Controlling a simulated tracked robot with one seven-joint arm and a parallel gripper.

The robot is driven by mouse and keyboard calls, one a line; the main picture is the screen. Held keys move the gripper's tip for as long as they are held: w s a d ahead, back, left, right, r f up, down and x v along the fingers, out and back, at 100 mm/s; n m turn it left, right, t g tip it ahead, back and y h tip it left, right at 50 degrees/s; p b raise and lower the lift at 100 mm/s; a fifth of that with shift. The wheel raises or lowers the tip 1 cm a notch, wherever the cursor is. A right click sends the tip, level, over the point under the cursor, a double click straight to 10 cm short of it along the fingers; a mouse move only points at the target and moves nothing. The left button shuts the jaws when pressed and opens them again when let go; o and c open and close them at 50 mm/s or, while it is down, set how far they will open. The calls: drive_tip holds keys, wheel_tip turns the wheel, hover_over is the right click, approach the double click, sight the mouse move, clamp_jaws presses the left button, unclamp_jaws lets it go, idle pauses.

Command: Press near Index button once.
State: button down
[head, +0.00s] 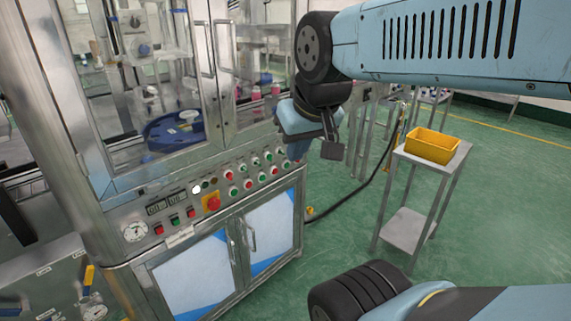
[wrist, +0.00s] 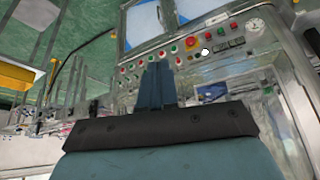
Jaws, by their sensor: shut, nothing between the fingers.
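The control panel (head: 184,203) of the crimping machine carries two rows of small red and green buttons (head: 248,184) on its right half. I cannot read the labels, so I cannot tell which one is the near Index button. My gripper (head: 296,158) is shut and empty, close to the panel's right end in the head view. In the wrist view its blue fingers (wrist: 157,82) stand together in front of the panel (wrist: 205,62), hiding part of the button rows. I cannot tell whether the fingertips touch a button.
A red emergency-stop button on a yellow base (head: 212,203), a display and a gauge (head: 135,232) sit left on the panel. Glass doors with handles rise above it. A yellow bin (head: 432,146) stands on a metal stand to the right. Green floor between is mostly clear, crossed by a black hose.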

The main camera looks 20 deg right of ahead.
sight(287, 165)
drive_tip(key=shift+d, duration=0.15)
drive_tip(key=w+d+f+m+t+h, duration=0.1)
drive_tip(key=w+d+f, duration=0.3)
drive_tip(key=w, duration=0.7)
drive_tip(key=w+d+f+m+t, duration=0.1)
drive_tip(key=w+d+f+t, duration=0.2)
drive_tip(key=w, duration=0.7)
drive_tip(key=w+d+f+h, duration=0.1)
drive_tip(key=w+d+f, duration=0.4)
drive_tip(key=w, duration=0.6)
drive_tip(key=w+d+f+t+h, duration=0.1)
drive_tip(key=w+d+f+h, duration=0.1)
drive_tip(key=w+d+f, duration=0.35)
drive_tip(key=w+d+f+t+h, duration=0.1)
drive_tip(key=w+d+f+h, duration=0.1)
drive_tip(key=f, duration=0.6)
drive_tip(key=d+f+n+t+h, duration=0.2)
drive_tip(key=d+f+n+t, duration=0.3)
drive_tip(key=f, duration=0.9)
drive_tip(key=shift+s+d+n, duration=0.2)
drive_tip(key=shift+d+n, duration=0.6)
drive_tip(key=shift+d, duration=0.15)
drive_tip(key=w+a, duration=0.3)
drive_tip(key=w, duration=0.5)
drive_tip(key=shift+w, duration=0.15)
